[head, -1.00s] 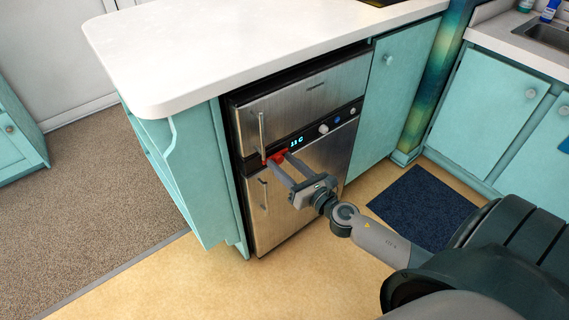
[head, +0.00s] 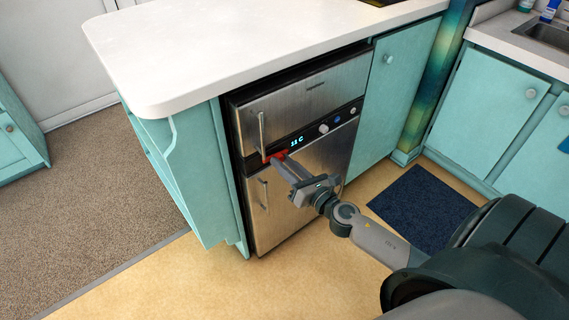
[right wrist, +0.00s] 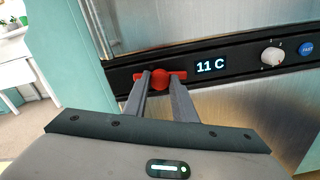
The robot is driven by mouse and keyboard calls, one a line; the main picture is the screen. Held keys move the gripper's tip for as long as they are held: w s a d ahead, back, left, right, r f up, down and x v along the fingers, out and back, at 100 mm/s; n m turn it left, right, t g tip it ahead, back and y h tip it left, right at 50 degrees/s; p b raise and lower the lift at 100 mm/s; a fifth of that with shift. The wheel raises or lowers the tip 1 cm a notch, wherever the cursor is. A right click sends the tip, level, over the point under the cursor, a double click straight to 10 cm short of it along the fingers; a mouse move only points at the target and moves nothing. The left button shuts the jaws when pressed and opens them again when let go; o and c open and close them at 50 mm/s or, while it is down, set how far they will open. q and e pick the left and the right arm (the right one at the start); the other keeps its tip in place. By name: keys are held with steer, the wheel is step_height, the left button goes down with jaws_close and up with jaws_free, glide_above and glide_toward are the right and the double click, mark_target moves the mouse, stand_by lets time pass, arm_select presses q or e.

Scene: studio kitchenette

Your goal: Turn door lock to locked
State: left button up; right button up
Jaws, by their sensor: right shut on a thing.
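The door lock is a small red piece with a round knob and a flat bar (right wrist: 160,78), on the black control strip of the steel fridge (head: 300,190). In the right wrist view its bar lies nearly level, left of the "11 C" display. In the head view the red lock (head: 279,155) is partly hidden behind my fingers. My right gripper (head: 281,162) reaches it from the front right. Its two fingers (right wrist: 161,90) are shut on the red knob, one on each side. My left gripper is not in view.
The strip also carries a silver dial (right wrist: 271,56) and a blue button (right wrist: 306,48). A vertical handle (head: 262,136) stands close left of my fingers, with a lower one (head: 263,194) beneath. The white countertop (head: 230,50) overhangs above.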

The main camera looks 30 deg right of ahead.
steer(key=shift+m, duration=1.2)
steer(key=m+p, duration=0.1)
steer(key=m, duration=0.3)
steer(key=shift+m+p, duration=0.3)
steer(key=shift+p, duration=0.05)
steer(key=shift+r+m+p, duration=0.1)
steer(key=shift+m+p, duration=0.3)
steer(key=shift+m, duration=0.5)
steer(key=m+p, duration=0.2)
steer(key=m, duration=0.1)
steer(key=shift+m, duration=0.3)
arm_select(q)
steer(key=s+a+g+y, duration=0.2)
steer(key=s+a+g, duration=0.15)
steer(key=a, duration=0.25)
arm_select(e)
steer(key=shift+m, duration=0.4)
steer(key=m+p, duration=0.1)
steer(key=m, duration=0.1)
steer(key=shift+m+p, duration=0.3)
steer(key=shift+p, duration=0.05)
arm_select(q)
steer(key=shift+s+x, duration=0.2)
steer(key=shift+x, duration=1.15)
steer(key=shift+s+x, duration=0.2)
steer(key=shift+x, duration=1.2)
arm_select(e)
steer(key=shift+m, duration=0.4)
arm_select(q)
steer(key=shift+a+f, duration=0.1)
